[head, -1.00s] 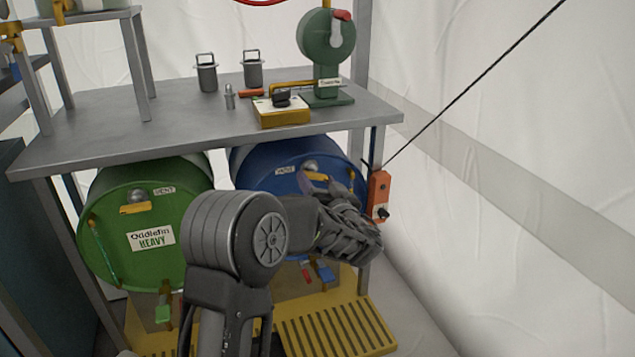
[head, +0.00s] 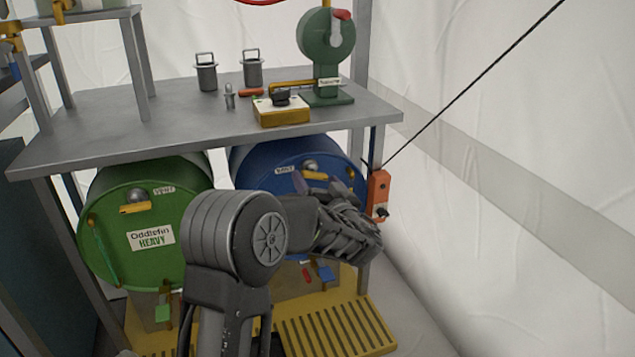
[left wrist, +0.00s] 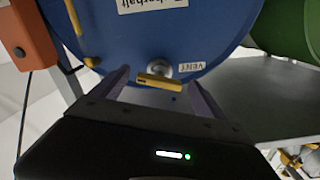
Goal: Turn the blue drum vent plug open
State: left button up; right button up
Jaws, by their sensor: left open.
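The blue drum (head: 252,166) lies on its side under the grey bench, its end face toward me. Its vent plug (head: 310,166) is a silvery knob near the upper rim, beside a VENT label. In the left wrist view, which is upside down, the plug (left wrist: 161,69) has a yellow bar handle (left wrist: 159,82) lying nearly level. My left gripper (left wrist: 162,94) is open, with one finger on each side of the bar and visible gaps to it. In the head view my left gripper (head: 318,183) partly covers the drum face. My right gripper is not in view.
A green drum (head: 110,220) lies to the left. The bench (head: 150,130) overhangs both drums. An orange box (head: 378,190) hangs by the right bench leg. A yellow slatted platform (head: 340,330) is below.

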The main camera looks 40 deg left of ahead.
pick_arm(q)
jog(key=p+v, duration=0.1)
jog(key=v, duration=0.7)
jog(key=shift+p, duration=0.35)
jog(key=shift+w, duration=0.1)
